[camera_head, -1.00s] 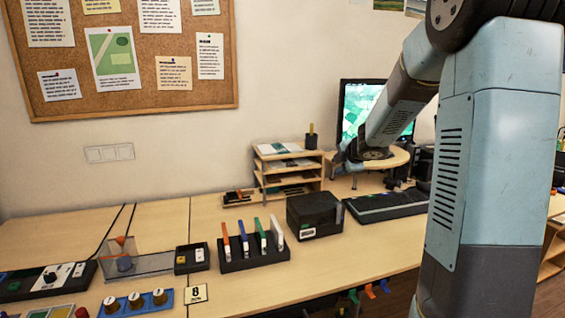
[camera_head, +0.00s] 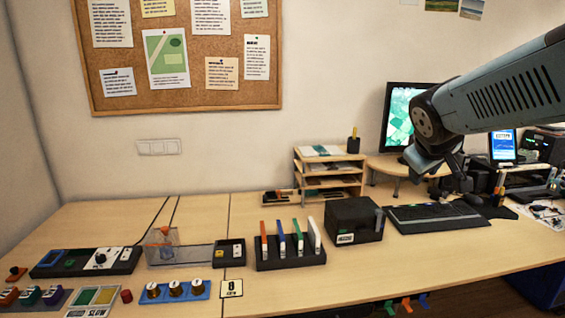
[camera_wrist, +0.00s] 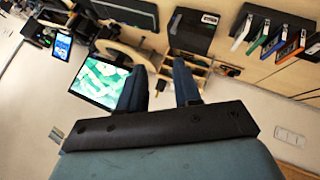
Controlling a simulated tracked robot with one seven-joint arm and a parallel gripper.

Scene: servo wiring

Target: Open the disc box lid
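The disc box looks to be the black box (camera_head: 355,221) with a white label on its front, standing on the desk. Its lid looks closed. It also shows upside down at the top of the wrist view (camera_wrist: 192,31). My gripper (camera_head: 465,187) is to the right of the box, above the keyboard area and apart from the box. In the wrist view my gripper (camera_wrist: 158,66) has its two dark fingers spread with nothing between them.
A rack of coloured upright cases (camera_head: 290,257) stands left of the box. A keyboard (camera_head: 436,217) lies to its right. A wooden paper shelf (camera_head: 330,176) and a monitor (camera_head: 397,120) stand behind. The desk in front of the box is clear.

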